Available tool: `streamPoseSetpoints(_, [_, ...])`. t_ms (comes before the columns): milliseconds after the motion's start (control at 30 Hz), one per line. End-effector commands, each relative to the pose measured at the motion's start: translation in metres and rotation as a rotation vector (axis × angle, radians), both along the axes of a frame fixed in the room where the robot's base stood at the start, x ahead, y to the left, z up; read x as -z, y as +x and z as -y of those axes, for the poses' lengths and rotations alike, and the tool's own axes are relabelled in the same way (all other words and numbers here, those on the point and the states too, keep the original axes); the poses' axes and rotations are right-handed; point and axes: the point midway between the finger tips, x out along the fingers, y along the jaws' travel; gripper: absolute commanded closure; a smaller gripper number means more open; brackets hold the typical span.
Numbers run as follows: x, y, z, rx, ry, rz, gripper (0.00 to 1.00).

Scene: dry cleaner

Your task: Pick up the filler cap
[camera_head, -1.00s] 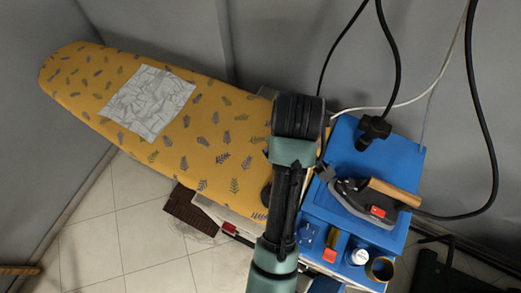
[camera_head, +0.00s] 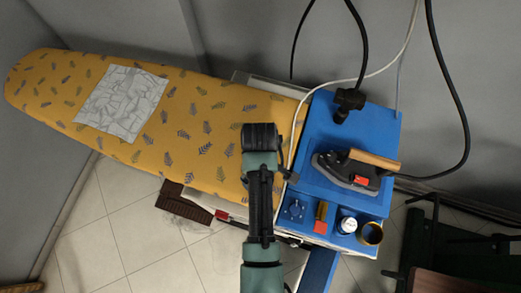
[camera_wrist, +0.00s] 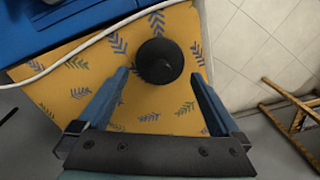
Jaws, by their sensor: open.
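The filler cap (camera_wrist: 160,61), a round black cap with a raised ridge on top, rests on the yellow leaf-patterned ironing board (camera_wrist: 60,92) in the wrist view. My gripper (camera_wrist: 160,75) is open and empty. Its two blue fingers point toward the cap, one to each side of its lower edge. I cannot tell how high the fingertips are above the board. In the head view my arm crosses the board's right end and hides the cap; the gripper's fingers cannot be made out there.
A blue station (camera_head: 325,120) at the board's right end carries an iron (camera_head: 350,170). Its front tray holds a white bottle (camera_head: 347,225), a brown-rimmed cup (camera_head: 370,234) and other small items. A white cord runs beside the board. A grey cloth (camera_head: 120,103) lies further left on the board.

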Motion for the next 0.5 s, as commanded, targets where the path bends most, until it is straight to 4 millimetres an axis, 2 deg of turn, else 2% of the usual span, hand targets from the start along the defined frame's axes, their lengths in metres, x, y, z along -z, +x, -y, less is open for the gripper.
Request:
streamPoseSetpoints(200, [0.026,-0.003,0.002,-0.001,-0.001,-0.001,0.0])
streamPoseSetpoints(500, [0.031,-0.002,0.002,-0.001,-0.001,0.002,0.0])
